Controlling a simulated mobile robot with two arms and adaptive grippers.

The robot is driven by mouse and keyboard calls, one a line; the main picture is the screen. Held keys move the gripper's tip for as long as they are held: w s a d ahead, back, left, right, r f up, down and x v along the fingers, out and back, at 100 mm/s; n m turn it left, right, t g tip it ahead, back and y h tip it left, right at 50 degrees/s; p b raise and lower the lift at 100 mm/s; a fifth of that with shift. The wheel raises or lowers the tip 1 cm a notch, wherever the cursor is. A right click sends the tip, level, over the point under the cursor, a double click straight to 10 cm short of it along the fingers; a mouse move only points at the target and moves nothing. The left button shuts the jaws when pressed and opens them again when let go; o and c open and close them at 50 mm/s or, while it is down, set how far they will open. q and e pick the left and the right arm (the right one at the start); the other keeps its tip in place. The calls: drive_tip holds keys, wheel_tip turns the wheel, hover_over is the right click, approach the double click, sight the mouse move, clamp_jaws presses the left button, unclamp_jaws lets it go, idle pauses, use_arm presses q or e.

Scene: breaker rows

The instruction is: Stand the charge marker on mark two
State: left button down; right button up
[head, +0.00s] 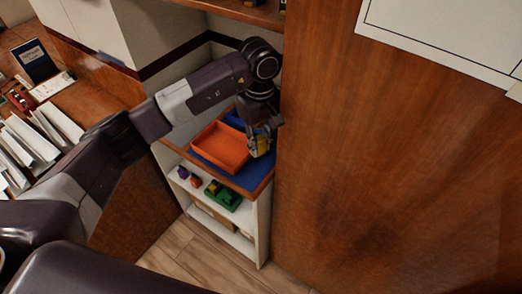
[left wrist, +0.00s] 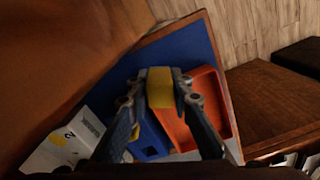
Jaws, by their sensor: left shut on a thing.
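My left gripper (head: 262,136) hangs over the right side of a small blue-topped shelf, beside an orange tray. In the left wrist view its fingers (left wrist: 161,88) are shut on a yellow block-like piece, which I take for the charge marker (left wrist: 160,94). The piece also shows small and partly hidden by the fingers in the head view (head: 258,145). A pale card (left wrist: 68,145) with a yellow patch and a figure 2 lies left of the gripper in the wrist view. Whether the piece touches the blue surface, I cannot tell. My right gripper is not in view.
The orange tray (head: 222,147) and a blue bin (left wrist: 152,140) stand close to the gripper. The blue top (head: 250,181) has bare room along its edge. A tall wooden panel (head: 400,160) rises at the right. Toys (head: 222,195) sit on the shelf below.

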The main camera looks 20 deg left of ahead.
sight(260, 154)
use_arm(q)
drive_tip(key=shift+a+f, duration=0.1)
drive_tip(key=shift+f, duration=0.55)
wheel_tip(260, 154, down, 3)
drive_tip(key=shift+f+p, duration=0.1)
drive_tip(key=shift+p, duration=1)
drive_tip(key=shift+d+f, duration=0.2)
drive_tip(key=shift+w+f, duration=0.1)
drive_tip(key=shift+f, duration=0.05)
drive_tip(key=shift+f, duration=0.1)
drive_tip(key=shift+f, duration=0.15)
drive_tip(key=c, duration=1.7)
unclamp_jaws()
drive_tip(key=shift+c, duration=0.2)
